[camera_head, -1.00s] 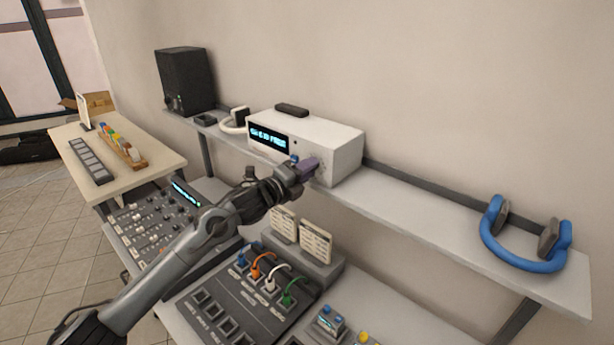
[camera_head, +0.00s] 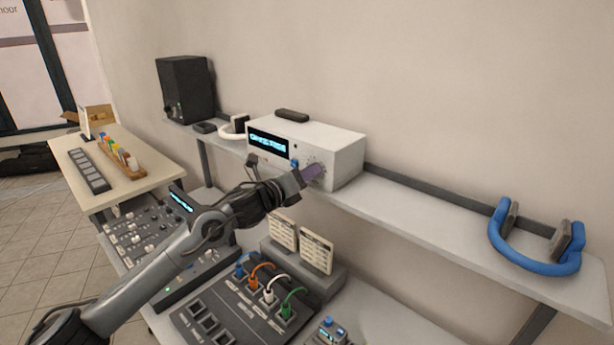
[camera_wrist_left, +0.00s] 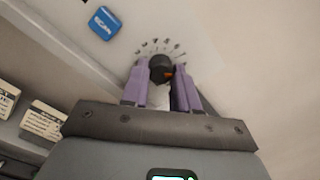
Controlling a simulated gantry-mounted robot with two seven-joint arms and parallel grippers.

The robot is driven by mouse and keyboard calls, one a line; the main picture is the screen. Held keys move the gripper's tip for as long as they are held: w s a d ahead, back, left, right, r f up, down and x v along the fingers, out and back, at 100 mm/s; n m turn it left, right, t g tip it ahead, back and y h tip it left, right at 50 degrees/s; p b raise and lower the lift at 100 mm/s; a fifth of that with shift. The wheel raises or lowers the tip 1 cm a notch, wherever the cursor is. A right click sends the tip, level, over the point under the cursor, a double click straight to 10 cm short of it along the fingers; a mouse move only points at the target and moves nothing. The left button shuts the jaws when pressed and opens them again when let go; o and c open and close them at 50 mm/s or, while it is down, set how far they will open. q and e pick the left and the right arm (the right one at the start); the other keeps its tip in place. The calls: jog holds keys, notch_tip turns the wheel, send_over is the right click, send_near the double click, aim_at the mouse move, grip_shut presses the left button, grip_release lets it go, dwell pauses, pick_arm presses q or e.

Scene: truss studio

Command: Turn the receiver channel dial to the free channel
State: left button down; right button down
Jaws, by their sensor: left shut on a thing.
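The white receiver (camera_head: 338,148) stands on the shelf, with a lit blue display (camera_head: 268,143) on its front; I cannot read the text surely. Its black channel dial (camera_wrist_left: 161,68) has an orange-red mark and a ring of tick labels around its upper side. My left gripper (camera_head: 314,172) reaches the receiver's front from below left. In the left wrist view its purple fingers (camera_wrist_left: 161,82) stand on both sides of the dial and are shut on it. In the head view the fingers partly hide the dial. My right gripper is not in view.
A blue SCAN button (camera_wrist_left: 104,23) sits beside the dial. Blue headphones (camera_head: 535,250) lie on the shelf (camera_head: 420,212) at right. Below are a mixer (camera_head: 160,240), a patch box with coloured cables (camera_head: 250,300) and label cards (camera_head: 300,243).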

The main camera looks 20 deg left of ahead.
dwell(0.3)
pick_arm(q)
jog(key=c, duration=0.8)
grip_release()
jog(key=shift+c, duration=0.2)
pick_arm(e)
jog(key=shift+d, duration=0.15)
pick_arm(q)
jog(key=shift+s, duration=0.1)
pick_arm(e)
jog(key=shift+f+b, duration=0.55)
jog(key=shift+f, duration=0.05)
pick_arm(q)
jog(key=v, duration=1)
jog(key=shift+s, duration=0.3)
